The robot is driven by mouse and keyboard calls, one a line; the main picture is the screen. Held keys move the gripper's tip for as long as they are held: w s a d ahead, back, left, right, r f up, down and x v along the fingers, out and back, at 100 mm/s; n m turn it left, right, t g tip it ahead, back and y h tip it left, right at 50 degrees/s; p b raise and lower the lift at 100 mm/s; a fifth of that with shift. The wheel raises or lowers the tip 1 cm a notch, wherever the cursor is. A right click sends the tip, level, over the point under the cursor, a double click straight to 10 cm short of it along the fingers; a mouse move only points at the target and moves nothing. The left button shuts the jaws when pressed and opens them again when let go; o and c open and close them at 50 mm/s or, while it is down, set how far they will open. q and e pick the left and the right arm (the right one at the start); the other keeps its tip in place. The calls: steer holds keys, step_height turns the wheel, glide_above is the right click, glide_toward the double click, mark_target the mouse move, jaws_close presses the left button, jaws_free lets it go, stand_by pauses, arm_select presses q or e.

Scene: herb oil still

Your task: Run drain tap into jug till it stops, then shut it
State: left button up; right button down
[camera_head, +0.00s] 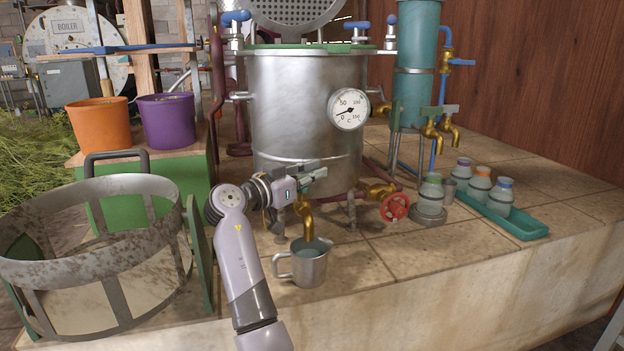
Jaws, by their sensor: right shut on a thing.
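The steel still pot (290,110) stands on the tiled bench. The brass drain tap (306,214) comes out low at its front, spout pointing down. A small metal jug (304,268) with its handle to the left stands under the spout. Bluish liquid shows inside the jug; I cannot make out whether a stream is falling. My right gripper (312,178) is at the top of the tap, shut on its handle, which is mostly hidden by the fingers. My left gripper is out of view.
A red valve wheel (395,207) is right of the tap. Jars stand around a green tray (512,222) further right. A large metal basket (95,240) fills the left front. Bare tiles (420,258) lie right of the jug.

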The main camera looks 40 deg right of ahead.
steer(key=shift+s+m+g+b, duration=0.2)
steer(key=shift+m+g+b, duration=0.15)
steer(key=shift+m+g, duration=0.4)
steer(key=shift+g, duration=0.35)
steer(key=c, duration=1.7)
jaws_free()
steer(key=shift+o, duration=0.2)
step_height(320, 180, up, 10)
steer(key=shift+f, duration=0.1)
steer(key=shift+o, duration=0.5)
